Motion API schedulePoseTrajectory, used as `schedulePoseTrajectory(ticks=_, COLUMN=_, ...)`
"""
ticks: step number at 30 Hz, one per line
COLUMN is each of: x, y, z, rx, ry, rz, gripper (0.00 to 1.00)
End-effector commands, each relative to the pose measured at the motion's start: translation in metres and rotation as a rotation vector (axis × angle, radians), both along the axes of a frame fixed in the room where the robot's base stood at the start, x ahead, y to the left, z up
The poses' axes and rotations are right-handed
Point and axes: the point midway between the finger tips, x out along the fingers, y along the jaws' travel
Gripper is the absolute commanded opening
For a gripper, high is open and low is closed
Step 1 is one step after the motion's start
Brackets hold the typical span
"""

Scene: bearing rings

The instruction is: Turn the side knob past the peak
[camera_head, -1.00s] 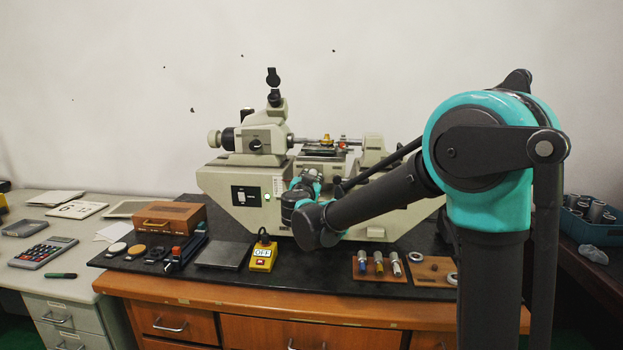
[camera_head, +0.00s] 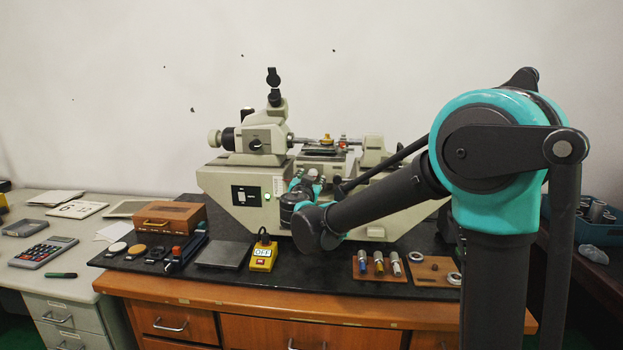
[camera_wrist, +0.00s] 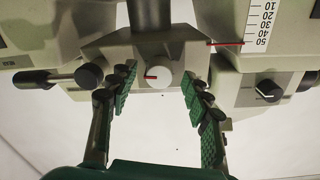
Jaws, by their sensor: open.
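The beige measuring machine (camera_head: 230,180) stands on the dark bench top in the head view. In the wrist view, a pale round knob (camera_wrist: 159,77) with a red mark pointing left sits on a grey housing. My gripper (camera_wrist: 157,86) is open, with one green-padded finger on each side of this knob. Gaps show between the pads and the knob; depth is hard to judge. A black knob (camera_wrist: 268,91) with a white pointer line is to the right, and another black knob (camera_wrist: 88,76) on a rod is to the left. In the head view my arm hides most of the gripper.
A scale (camera_wrist: 259,25) with a red pointer line is at upper right in the wrist view. A yellow OFF box (camera_head: 263,256), a grey plate (camera_head: 221,254) and a wooden block with pins (camera_head: 378,266) lie in front of the machine. A wooden case (camera_head: 170,219) is at left.

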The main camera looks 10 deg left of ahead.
Motion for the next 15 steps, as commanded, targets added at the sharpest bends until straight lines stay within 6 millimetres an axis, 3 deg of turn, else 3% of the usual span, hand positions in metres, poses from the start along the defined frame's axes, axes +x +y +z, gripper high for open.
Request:
schedulePoseTrajectory(ticks=9, x=-0.065, y=0.001, z=0.000, rx=0.000, ry=0.000, rz=0.003, gripper=0.49)
schedulePoseTrajectory(ticks=15, x=-0.095, y=0.001, z=0.000, rx=0.000, ry=0.000, rz=0.002, gripper=0.49)
